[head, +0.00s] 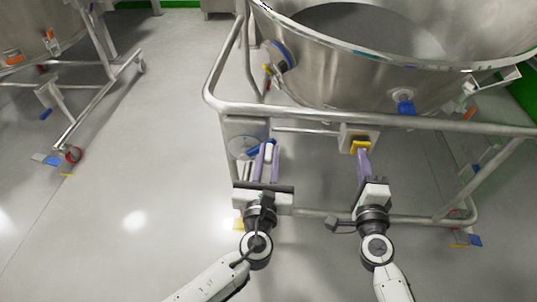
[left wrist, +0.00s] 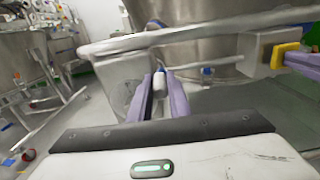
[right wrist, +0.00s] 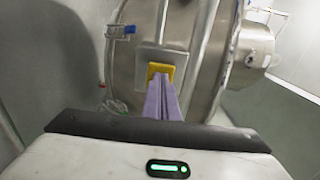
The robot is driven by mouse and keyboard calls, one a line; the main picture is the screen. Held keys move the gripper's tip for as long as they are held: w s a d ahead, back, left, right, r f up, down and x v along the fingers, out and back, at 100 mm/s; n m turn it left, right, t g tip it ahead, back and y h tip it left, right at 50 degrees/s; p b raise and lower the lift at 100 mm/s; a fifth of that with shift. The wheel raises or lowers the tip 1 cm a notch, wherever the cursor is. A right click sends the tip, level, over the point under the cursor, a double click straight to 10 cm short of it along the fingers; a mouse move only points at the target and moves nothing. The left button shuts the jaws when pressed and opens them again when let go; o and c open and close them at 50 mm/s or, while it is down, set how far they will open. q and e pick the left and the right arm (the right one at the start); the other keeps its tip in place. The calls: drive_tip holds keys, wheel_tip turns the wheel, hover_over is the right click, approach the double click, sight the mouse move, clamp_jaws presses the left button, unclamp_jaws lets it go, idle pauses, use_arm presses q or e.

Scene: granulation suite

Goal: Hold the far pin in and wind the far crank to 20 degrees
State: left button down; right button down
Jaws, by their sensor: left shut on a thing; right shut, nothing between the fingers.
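The crank has a grey disc (head: 243,148) on a plate of the bin's frame, a blue arm (head: 254,150) and a pale handle (left wrist: 160,82). My left gripper (head: 266,150) is shut on the handle, a finger on each side. The yellow pin (head: 360,146) sits on a pale block to the right of the crank and shows in the right wrist view (right wrist: 161,69). My right gripper (head: 362,154) is shut and empty, its fingertips at the yellow pin's face and seemingly touching it. The fingertips hide part of the pin.
A large steel bin (head: 340,70) stands behind, inside a tubular frame (head: 400,121) whose rail runs above both grippers. A lower rail (head: 410,217) crosses near my wrists. Another wheeled frame (head: 95,100) stands at the left. The floor (head: 140,170) between is clear.

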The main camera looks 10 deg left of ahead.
use_arm(q)
drive_tip(key=shift+d, duration=0.1)
use_arm(e)
drive_tip(key=s, duration=0.8)
idle(0.4)
use_arm(q)
drive_tip(key=c, duration=1.4)
unclamp_jaws()
drive_tip(key=shift+c, duration=0.2)
